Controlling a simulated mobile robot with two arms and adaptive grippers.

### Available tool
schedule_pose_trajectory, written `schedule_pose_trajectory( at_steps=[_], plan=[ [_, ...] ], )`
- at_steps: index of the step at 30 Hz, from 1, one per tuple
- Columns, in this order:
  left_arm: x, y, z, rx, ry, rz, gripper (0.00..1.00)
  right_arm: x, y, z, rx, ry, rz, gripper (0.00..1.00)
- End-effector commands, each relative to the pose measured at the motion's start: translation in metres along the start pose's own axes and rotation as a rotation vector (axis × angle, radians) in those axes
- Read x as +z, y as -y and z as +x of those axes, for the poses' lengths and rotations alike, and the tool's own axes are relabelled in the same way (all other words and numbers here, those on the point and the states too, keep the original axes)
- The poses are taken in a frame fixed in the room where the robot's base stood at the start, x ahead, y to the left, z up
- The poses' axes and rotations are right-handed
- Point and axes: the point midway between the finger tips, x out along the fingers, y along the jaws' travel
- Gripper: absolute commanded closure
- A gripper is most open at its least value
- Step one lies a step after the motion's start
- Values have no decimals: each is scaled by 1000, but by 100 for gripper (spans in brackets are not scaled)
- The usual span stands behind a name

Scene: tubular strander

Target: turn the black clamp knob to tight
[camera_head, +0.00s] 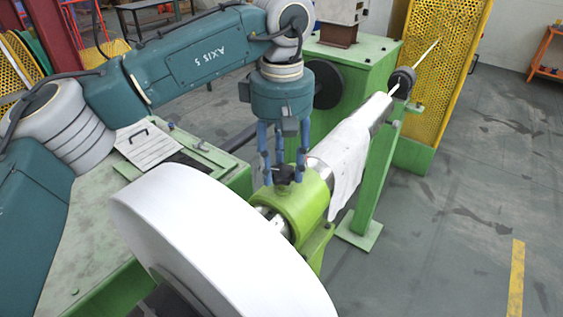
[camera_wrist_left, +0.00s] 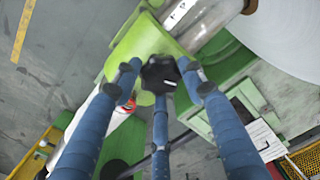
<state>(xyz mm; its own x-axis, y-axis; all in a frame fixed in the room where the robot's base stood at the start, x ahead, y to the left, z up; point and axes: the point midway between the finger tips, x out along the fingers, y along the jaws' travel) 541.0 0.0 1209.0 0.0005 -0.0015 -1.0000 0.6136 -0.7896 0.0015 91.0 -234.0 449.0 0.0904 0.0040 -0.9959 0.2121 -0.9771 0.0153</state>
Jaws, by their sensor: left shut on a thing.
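The black clamp knob (camera_head: 283,174) sits on top of the light green clamp housing (camera_head: 300,205). In the left wrist view the knob (camera_wrist_left: 160,74) is a dark lobed shape with a small white mark, between the blue fingertips. My left gripper (camera_head: 284,172) points straight down over the housing, with its blue fingers around the knob and shut on it. It also shows in the left wrist view (camera_wrist_left: 163,85). The fingers partly hide the knob's sides. My right gripper is in neither view.
A large white reel (camera_head: 200,235) stands close in front of the housing. A white cloth (camera_head: 345,160) hangs over the metal tube behind it. A green machine cabinet (camera_head: 355,80) and a yellow perforated guard (camera_head: 450,60) stand farther back. Open floor lies to the right.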

Motion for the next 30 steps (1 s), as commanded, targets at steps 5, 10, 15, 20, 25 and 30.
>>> schedule_pose_trajectory(
  at_steps=[5, 10, 15, 20, 25, 30],
  plan=[
    [1, -1, -3, 7, 0, 151, 85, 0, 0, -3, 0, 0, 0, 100],
    [1, -1, -2, 5, 0, 265, 85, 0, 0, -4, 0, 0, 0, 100],
    [1, 0, -2, 4, 0, 344, 85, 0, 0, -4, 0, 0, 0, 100],
    [1, 0, -1, 3, 1, 388, 85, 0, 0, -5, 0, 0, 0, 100],
    [1, 0, -1, 2, 1, 407, 85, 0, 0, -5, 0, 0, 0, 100],
    [1, 1, 0, 1, 2, 410, 85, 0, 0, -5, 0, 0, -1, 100]
  ],
)
